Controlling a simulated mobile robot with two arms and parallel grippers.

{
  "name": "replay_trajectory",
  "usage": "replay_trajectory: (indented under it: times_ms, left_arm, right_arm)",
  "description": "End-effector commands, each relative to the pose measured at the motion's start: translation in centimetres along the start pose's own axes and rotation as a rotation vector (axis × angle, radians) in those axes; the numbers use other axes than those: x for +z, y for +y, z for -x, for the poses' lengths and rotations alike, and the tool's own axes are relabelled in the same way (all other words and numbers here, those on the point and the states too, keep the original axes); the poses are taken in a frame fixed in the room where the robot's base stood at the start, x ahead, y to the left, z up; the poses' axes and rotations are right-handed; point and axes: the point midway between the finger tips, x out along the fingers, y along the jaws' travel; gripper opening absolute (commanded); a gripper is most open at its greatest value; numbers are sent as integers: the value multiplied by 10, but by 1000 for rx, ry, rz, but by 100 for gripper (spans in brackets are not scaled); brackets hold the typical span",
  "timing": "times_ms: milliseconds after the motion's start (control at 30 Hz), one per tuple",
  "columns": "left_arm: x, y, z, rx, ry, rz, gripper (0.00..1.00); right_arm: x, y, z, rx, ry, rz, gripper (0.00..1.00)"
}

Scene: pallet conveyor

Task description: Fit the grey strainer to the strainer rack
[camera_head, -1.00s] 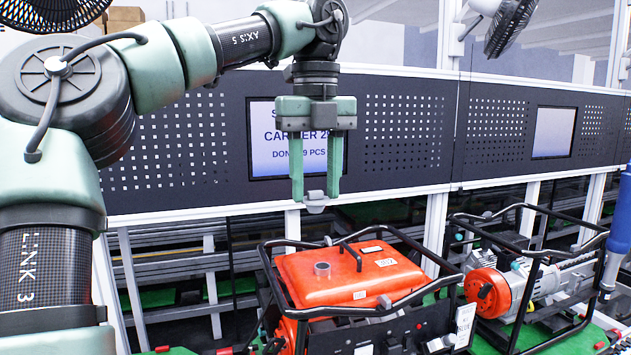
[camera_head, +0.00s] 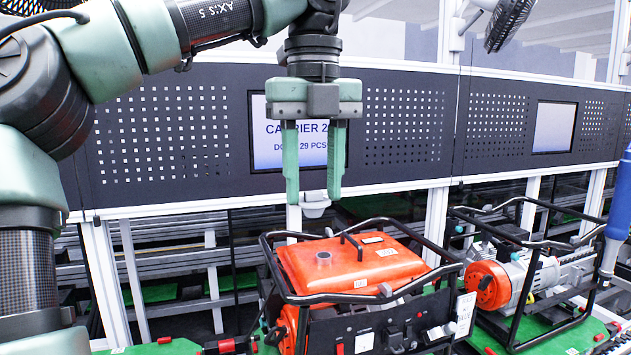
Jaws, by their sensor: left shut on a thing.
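My left gripper (camera_head: 314,196) hangs fingers-down in front of the dark panel, above the red-tanked generator. It is shut on the small grey strainer (camera_head: 315,205), which shows between and just below its fingertips. The generator's red tank (camera_head: 352,266) has a short round grey neck (camera_head: 323,259) on top, below the strainer and slightly to its right. A clear gap separates the strainer from this neck. I cannot make out anything that is clearly the strainer rack. My right gripper is not in view.
A black tube frame (camera_head: 375,307) surrounds the red tank. A second generator (camera_head: 520,275) stands at right, near a hanging blue tool (camera_head: 621,205). A perforated panel (camera_head: 410,125) with a screen (camera_head: 270,140) runs behind. Both generators stand over green pallets (camera_head: 170,347).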

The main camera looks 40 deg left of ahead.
Motion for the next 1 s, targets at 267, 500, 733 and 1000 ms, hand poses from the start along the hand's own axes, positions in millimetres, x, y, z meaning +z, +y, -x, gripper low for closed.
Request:
replay_trajectory:
  times_ms: [267,500,733,1000]
  left_arm:
    - [-39,17,-1,0,-2,-2,3]
    - [-69,29,0,1,-1,-1,3]
    - [-75,32,0,2,-1,2,3]
    - [-75,32,0,1,0,1,3]
  right_arm:
    - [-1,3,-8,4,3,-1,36]
    - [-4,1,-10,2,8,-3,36]
    - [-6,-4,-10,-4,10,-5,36]
    - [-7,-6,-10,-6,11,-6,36]
